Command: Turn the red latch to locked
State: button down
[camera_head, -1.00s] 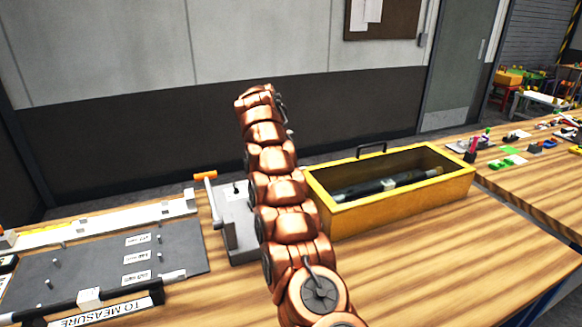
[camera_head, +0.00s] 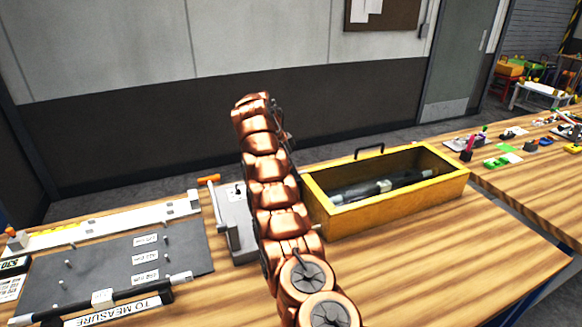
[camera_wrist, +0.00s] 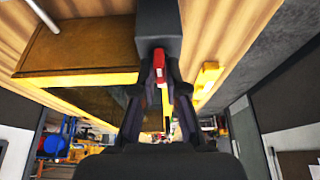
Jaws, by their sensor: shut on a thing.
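In the wrist view a red piece, the red latch (camera_wrist: 158,62), shows between the dark fingertips of my gripper (camera_wrist: 158,75), which is shut on it. A dark block (camera_wrist: 158,30) lies just beyond the latch. Which way the latch is turned cannot be told. In the head view I cannot make out the latch, and my arm hides much of the area beside the yellow box. The box (camera_head: 408,205) is open-topped and holds a dark bar (camera_head: 350,196); a yellow rim also shows in the wrist view (camera_wrist: 75,77).
A grey fixture (camera_head: 235,222) with an orange-tipped lever (camera_head: 208,179) stands left of my arm. Further left are a dark pegged board (camera_head: 110,262) and a "TO MEASURE" sign (camera_head: 112,312). Small parts lie on the right-hand table. The wooden bench (camera_head: 440,260) is clear in front of the box.

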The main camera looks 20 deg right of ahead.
jog(key=c, duration=1.2)
grip_release()
jog(key=b, duration=0.2)
jog(key=shift+f+n+b, duration=0.3)
jog(key=shift+n+b, duration=0.1)
jog(key=shift+b, duration=0.45)
jog(key=shift+r+n+t+b, duration=0.1)
jog(key=shift+n+t+b, duration=0.3)
jog(key=shift+n+b, duration=0.45)
jog(key=shift+d+r+n+t+b, duration=0.1)
jog(key=shift+r+n+t+b, duration=0.2)
jog(key=shift+b, duration=0.35)
jog(key=shift+s+f+n, duration=0.1)
jog(key=shift+n, duration=0.25)
jog(key=shift+n+p, duration=0.3)
jog(key=shift+n, duration=0.1)
